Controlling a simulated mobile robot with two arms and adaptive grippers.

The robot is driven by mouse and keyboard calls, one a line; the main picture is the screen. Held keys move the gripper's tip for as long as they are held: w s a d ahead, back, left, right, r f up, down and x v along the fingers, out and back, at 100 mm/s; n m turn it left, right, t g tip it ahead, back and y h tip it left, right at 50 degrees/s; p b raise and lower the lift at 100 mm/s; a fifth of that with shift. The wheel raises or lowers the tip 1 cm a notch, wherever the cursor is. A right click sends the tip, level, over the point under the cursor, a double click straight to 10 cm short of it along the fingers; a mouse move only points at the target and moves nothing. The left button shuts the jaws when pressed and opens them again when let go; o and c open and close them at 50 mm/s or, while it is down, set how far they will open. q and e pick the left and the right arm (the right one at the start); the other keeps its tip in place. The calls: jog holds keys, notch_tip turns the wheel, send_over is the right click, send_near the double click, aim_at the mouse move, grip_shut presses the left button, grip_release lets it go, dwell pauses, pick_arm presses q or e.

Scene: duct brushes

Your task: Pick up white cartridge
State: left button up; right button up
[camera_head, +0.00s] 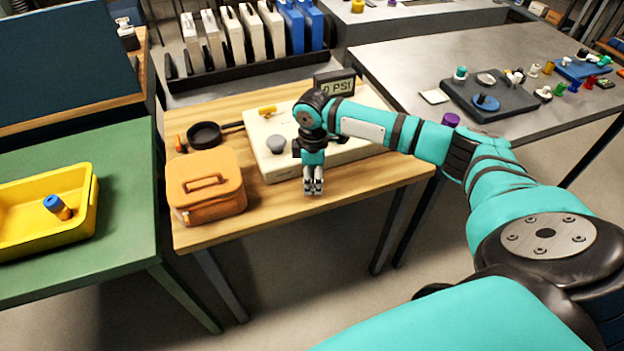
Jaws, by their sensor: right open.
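Several white cartridge-like slabs (232,38) stand upright in a dark rack (245,72) on the floor side beyond the wooden table, to the left of several blue ones (291,27). Which white one the task means, I cannot tell. My right gripper (313,188) points down over the front part of the wooden table (290,213), in front of the white box. It is open, with nothing visible between its fingers, and is well apart from the white slabs. My left gripper is not in view.
A white box (262,160) with a grey knob and a "0 PSI" display (335,84) stands on the wooden table, beside an orange case (206,187) and a black round item (204,135). A yellow tray (84,205) is left. A metal table (410,62) with small parts is right.

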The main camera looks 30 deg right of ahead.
jog(key=shift+f, duration=0.6)
jog(key=c, duration=0.9)
jog(key=shift+r, duration=0.2)
